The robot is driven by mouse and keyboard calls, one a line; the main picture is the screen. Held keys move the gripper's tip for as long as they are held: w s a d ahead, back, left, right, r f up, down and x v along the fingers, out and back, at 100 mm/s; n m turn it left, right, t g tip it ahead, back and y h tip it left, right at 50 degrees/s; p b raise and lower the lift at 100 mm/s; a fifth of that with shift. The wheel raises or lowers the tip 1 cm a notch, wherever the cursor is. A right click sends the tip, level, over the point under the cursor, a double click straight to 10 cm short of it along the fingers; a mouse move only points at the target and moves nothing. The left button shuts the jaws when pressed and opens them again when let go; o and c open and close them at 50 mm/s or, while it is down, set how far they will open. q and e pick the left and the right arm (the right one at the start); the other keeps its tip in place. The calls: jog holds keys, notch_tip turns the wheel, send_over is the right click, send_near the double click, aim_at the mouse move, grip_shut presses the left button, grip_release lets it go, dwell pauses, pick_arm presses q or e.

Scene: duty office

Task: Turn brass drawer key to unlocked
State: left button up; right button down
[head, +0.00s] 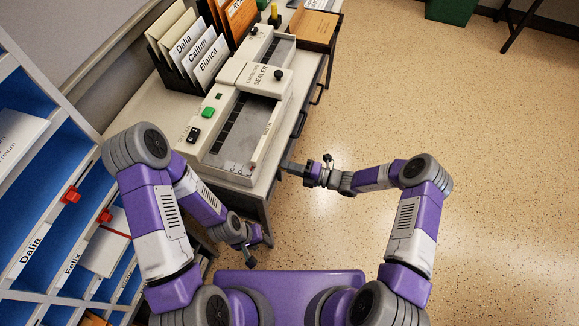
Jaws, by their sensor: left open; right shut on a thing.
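My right gripper (287,167) reaches in from the right to the drawer front at the near end of the desk (262,184). It is shut at the drawer front, where the brass drawer key would sit. The key itself is hidden by the fingers or too small to make out, so its angle cannot be told. My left gripper (251,258) is open and empty, low beside the near end of the desk and apart from it.
An envelope sealer (233,144) fills much of the desktop. Dark drawer handles (299,124) stick out along the desk front. A file rack (190,55) stands behind. Blue pigeonholes (45,215) are at left. The floor (480,170) at right is clear.

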jog(key=shift+a, duration=0.15)
dwell(0.3)
jog(key=c, duration=1.3)
grip_release()
jog(key=p+v, duration=0.1)
jog(key=v, duration=0.6)
jog(key=shift+s+d, duration=0.1)
jog(key=shift+d, duration=0.2)
